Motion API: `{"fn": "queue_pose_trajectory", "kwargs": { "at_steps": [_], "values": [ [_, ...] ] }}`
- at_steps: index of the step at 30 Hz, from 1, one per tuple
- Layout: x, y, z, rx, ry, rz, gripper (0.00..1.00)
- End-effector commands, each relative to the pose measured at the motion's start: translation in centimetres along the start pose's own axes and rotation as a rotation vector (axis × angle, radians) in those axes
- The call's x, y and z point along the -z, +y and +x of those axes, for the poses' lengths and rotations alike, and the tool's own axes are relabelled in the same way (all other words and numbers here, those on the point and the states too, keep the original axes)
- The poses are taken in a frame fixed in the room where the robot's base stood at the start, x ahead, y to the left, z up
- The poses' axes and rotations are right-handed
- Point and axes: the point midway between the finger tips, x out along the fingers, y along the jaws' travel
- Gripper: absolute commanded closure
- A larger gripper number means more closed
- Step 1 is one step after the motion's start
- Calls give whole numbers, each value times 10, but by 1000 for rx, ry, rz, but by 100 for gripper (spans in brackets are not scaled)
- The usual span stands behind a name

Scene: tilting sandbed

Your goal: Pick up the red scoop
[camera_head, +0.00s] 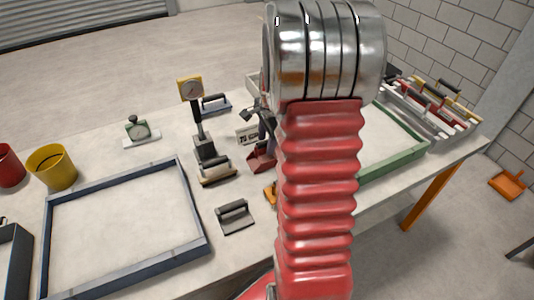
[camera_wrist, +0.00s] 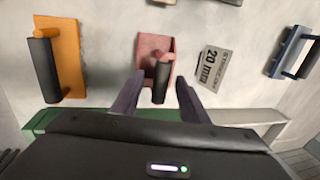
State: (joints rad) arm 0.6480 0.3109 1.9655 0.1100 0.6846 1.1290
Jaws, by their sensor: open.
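The red scoop (camera_wrist: 150,48) lies on the pale surface in the upper middle of the wrist view. Its black handle (camera_wrist: 161,84) points toward me. My gripper (camera_wrist: 160,80) is open, with one finger on each side of the handle in the picture. I cannot tell whether the fingers are down at the handle's height. In the head view, the red scoop (camera_head: 261,160) shows beside my red bellows-covered arm, which hides part of it. The dark gripper fingers (camera_head: 259,115) show just above it there.
An orange float (camera_wrist: 69,55) with a black handle lies left of the scoop. A "20 mm" plate (camera_wrist: 213,67) and a blue float (camera_wrist: 291,52) lie right.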

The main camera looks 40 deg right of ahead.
Motion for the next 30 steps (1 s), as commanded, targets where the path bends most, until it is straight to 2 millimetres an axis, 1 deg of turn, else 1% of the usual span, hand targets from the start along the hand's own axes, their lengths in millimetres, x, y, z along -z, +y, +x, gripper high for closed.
{"fn": "queue_pose_trajectory", "kwargs": {
  "at_steps": [1, 3, 6, 21, 23, 30],
  "values": [
    [0, 0, 7, -3, -1, 0, 60],
    [0, 0, 13, -2, -1, 0, 60],
    [0, 0, 18, 0, 0, 0, 60],
    [0, 0, 17, 0, 0, 1, 60],
    [0, 0, 17, 0, 0, 1, 63],
    [0, 0, 17, 0, 0, 1, 79]
  ]
}}
